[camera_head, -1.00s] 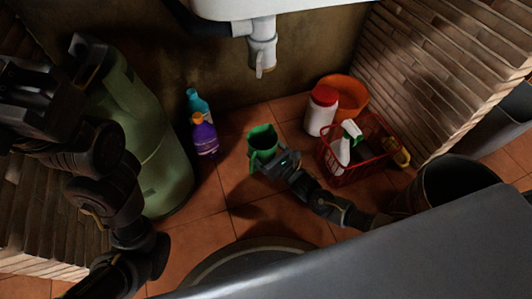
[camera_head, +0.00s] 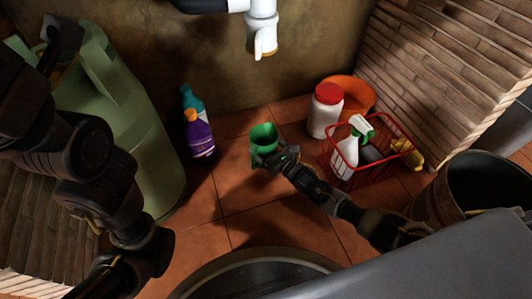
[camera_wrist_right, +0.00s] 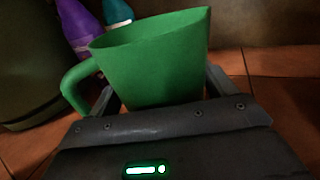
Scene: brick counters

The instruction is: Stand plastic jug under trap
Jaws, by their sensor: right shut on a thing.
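The green plastic jug (camera_head: 262,137) is upright, with its open mouth up, over the tiled floor below the sink. My right gripper (camera_head: 272,158) is shut on the jug; in the right wrist view the jug (camera_wrist_right: 155,65) sits between the fingers, its handle to the left. I cannot tell whether its base touches the floor. The white trap (camera_head: 262,30) hangs from the top of the head view, above and behind the jug in the picture. My left arm comes in at the left, with its gripper (camera_head: 58,42) near the top left edge; its finger state is unclear.
A purple bottle (camera_head: 199,136) and a blue bottle (camera_head: 191,98) stand left of the jug. A white tub with red lid (camera_head: 325,112), an orange bowl (camera_head: 357,92) and a red basket (camera_head: 347,178) stand to the right. A green gas cylinder (camera_head: 130,130) stands left. Floor around the jug is clear.

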